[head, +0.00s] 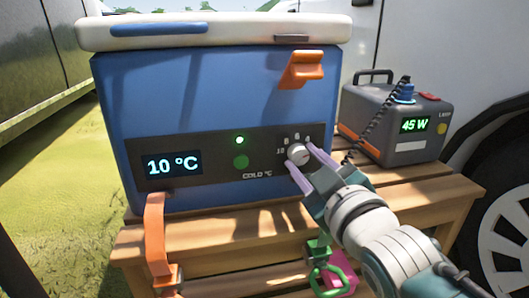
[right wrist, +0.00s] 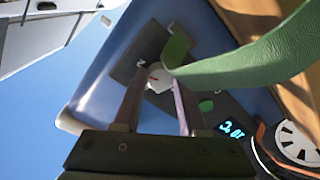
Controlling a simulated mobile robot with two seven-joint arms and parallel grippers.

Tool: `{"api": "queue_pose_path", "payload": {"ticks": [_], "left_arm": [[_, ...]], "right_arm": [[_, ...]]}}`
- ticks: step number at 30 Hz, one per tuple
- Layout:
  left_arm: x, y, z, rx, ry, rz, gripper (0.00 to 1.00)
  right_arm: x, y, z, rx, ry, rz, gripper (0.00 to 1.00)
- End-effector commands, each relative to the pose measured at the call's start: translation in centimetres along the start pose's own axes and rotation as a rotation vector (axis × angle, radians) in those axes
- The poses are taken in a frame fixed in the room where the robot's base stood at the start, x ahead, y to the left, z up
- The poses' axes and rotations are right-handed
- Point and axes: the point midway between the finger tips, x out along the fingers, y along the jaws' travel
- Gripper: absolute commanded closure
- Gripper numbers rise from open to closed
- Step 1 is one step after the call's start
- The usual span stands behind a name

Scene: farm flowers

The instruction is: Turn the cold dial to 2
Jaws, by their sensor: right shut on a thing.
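The cold dial (head: 298,154) is a small pale knob on the dark front panel (head: 215,163) of a blue cooler (head: 200,90). Numbers 10, 8, 6 and 4 show around it; a 2 is not visible, as my gripper covers the lower right side. The display (head: 172,165) reads 10 °C. My right gripper (head: 305,165) is shut on the dial, one lilac finger on each side. In the right wrist view the dial (right wrist: 158,80) sits between the fingertips, with a small red mark on its face. My left gripper is not in view.
The cooler stands on a wooden slatted table (head: 215,235). A grey power box (head: 400,125) reading 45 W stands to its right, with a coiled black cable (head: 376,118). A green band (right wrist: 245,65) crosses near the fingers in the wrist view.

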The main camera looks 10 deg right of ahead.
Motion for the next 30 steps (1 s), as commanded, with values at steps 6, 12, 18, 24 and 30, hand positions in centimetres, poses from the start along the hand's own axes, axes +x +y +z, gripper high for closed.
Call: {"api": "queue_pose_path", "payload": {"ticks": [6,12,18,24,30], "left_arm": [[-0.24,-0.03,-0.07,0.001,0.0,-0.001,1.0],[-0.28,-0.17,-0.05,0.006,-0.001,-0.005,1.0],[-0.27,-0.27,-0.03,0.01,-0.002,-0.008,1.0],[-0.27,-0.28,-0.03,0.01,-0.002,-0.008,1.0],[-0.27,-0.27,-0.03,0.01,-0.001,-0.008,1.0]], "right_arm": [[0.02,0.02,-0.06,0.077,0.006,0.001,1.0],[0.02,-0.01,-0.04,0.105,0.007,0.001,1.0],[0.02,-0.02,-0.03,0.109,0.008,0.001,1.0],[0.02,-0.02,-0.03,0.109,0.008,0.001,0.57],[0.01,-0.03,-0.02,0.107,0.007,0.001,0.34]]}}
